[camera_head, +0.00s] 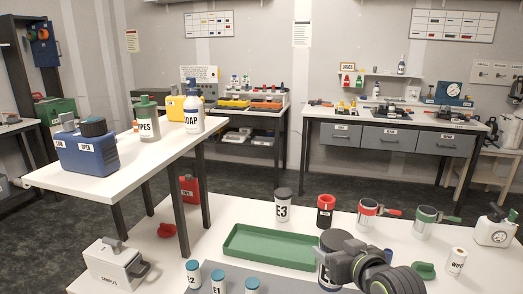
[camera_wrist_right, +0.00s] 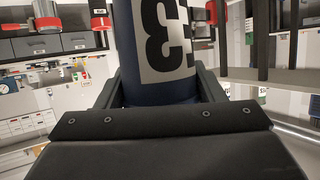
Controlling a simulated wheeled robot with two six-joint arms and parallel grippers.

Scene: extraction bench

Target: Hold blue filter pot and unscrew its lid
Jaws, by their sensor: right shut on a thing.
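My right gripper (camera_head: 343,262) is shut on a dark blue pot (camera_wrist_right: 160,92) with a pale label and large dark characters. In the wrist view the pot stands between the two fingers, and its top lies outside the picture. In the head view the pot shows a dark grey lid (camera_head: 335,239) on top and a slice of pale label (camera_head: 324,270); my gripper and wrist cover much of it. I cannot tell whether the pot touches the table. My left gripper is not in view.
A green tray (camera_head: 268,262) lies left of the held pot. A dark-lidded E3 pot (camera_head: 282,206), a red-topped jar (camera_head: 325,212) and two handled cups (camera_head: 368,216) stand behind. Teal-capped bottles (camera_head: 218,280) stand front left. A white canister (camera_head: 496,230) is at right.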

